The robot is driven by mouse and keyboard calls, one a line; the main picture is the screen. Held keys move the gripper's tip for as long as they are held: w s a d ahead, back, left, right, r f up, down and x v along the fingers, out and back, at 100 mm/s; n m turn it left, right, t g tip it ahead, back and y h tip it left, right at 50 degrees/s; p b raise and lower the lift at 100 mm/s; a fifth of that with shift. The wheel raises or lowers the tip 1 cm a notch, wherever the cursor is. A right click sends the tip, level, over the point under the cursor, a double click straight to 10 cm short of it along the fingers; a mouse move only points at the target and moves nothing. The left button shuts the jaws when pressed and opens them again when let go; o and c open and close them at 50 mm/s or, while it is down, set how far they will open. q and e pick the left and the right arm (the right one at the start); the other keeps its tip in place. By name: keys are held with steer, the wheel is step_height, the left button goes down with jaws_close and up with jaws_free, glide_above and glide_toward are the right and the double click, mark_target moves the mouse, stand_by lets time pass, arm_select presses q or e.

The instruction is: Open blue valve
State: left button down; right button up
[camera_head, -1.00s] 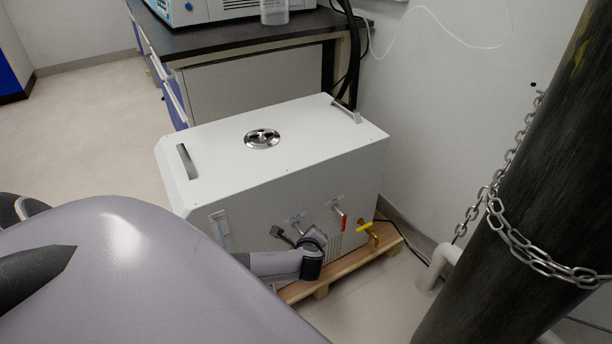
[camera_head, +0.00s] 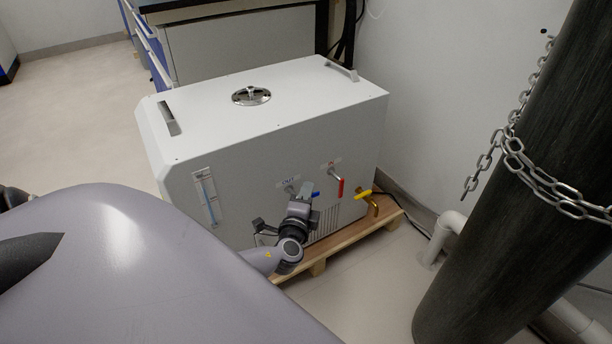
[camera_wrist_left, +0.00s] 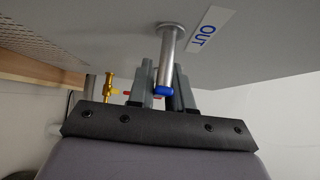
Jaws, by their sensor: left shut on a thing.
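The blue valve (camera_head: 316,194) sits on the front of the white distiller box, below the OUT label. Only a small part of its blue handle shows past my gripper. In the left wrist view its metal stem (camera_wrist_left: 169,45) comes out of the panel beside the OUT label, and the blue handle end (camera_wrist_left: 165,91) lies between the two fingers. My left gripper (camera_head: 303,192) is shut on this valve; it also shows in the left wrist view (camera_wrist_left: 163,78). My right gripper is not in view.
A red-handled valve (camera_head: 340,187) marked IN is to the right, then a yellow-handled brass tap (camera_head: 368,199). The distiller (camera_head: 275,125) stands on a wooden pallet (camera_head: 350,235). A dark cylinder (camera_head: 510,200) with a chain (camera_head: 525,165) stands at right, near a white pipe (camera_head: 440,240).

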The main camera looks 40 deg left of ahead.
arm_select(q)
steer(key=shift+n+t, duration=0.3)
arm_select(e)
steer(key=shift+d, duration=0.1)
arm_select(q)
steer(key=shift+r, duration=0.1)
steer(key=c, duration=1.1)
jaws_free()
steer(key=p+v, duration=0.1)
steer(key=v, duration=0.6)
steer(key=shift+d+p, duration=0.1)
steer(key=shift+p, duration=0.25)
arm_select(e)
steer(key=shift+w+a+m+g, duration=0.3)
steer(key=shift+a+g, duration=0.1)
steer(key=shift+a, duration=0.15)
